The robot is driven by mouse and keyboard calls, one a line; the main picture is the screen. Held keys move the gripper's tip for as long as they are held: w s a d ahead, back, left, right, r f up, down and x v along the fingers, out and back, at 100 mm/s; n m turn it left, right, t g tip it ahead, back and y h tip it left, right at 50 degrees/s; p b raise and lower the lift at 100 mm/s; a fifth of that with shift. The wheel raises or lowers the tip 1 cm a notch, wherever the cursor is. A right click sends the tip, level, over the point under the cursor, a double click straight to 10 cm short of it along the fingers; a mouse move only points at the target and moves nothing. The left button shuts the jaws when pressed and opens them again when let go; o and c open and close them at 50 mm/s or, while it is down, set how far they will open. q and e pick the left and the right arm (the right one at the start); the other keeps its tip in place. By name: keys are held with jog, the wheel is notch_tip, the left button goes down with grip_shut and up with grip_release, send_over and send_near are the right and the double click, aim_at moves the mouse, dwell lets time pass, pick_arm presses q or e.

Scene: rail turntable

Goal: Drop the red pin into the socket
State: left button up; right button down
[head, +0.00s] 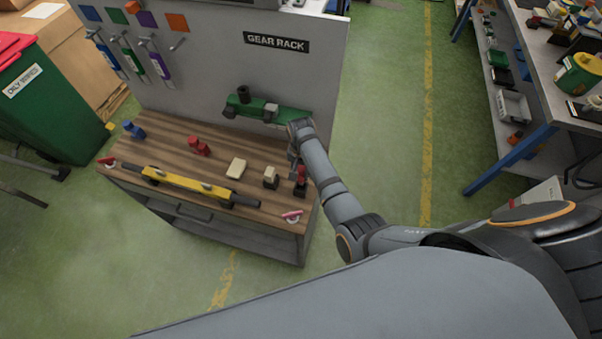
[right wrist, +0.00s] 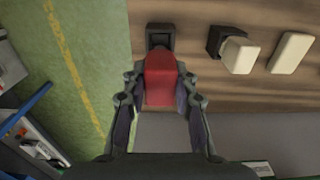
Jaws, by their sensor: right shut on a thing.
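The red pin (right wrist: 160,80) is between the fingers of my right gripper (right wrist: 160,98) in the right wrist view. The gripper is shut on it. A dark square socket (right wrist: 159,32) shows just past the pin, and the pin overlaps its near edge in the picture. I cannot tell whether the pin is in the socket or just above it. In the head view the red pin (head: 301,173) is at the right end of the wooden bench, under my right gripper (head: 296,164), with the dark socket (head: 300,191) below it. My left gripper is not in view.
The wooden bench top (head: 215,165) also bears a dark base with a cream pin (head: 271,175), a cream block (head: 236,168), red pieces (head: 200,147), a blue piece (head: 134,129) and a yellow bar (head: 185,184) along the front. A grey panel (head: 220,65) stands behind.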

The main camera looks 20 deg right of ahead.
jog(key=shift+r, duration=0.3)
jog(key=shift+r, duration=0.15)
jog(key=shift+r, duration=2.4)
